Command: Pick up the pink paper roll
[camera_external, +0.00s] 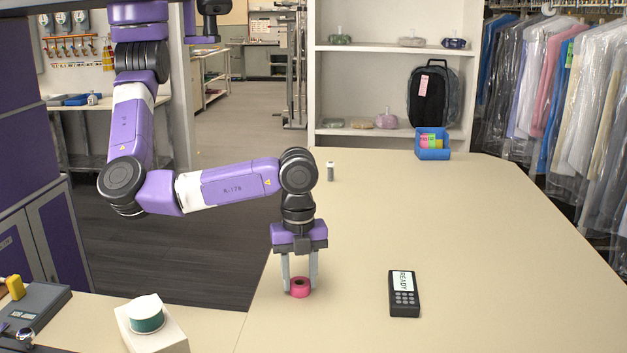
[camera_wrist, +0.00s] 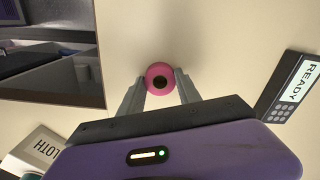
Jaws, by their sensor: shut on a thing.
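The pink paper roll (camera_external: 300,291) is a small ring with a dark centre, at the near left part of the beige counter. It also shows in the wrist view (camera_wrist: 160,67), top centre, between the fingertips. My gripper (camera_external: 300,284) points straight down with one finger on each side of the roll. It is shut on the roll (camera_wrist: 158,88). The roll is at or very near the counter top; I cannot tell whether it touches it.
A black device reading READY (camera_external: 404,296) lies to the right of my gripper. A small grey bottle (camera_external: 330,172) and a blue bin (camera_external: 432,147) stand farther back. A teal roll (camera_external: 146,314) sits on a white box at lower left. The middle of the counter is clear.

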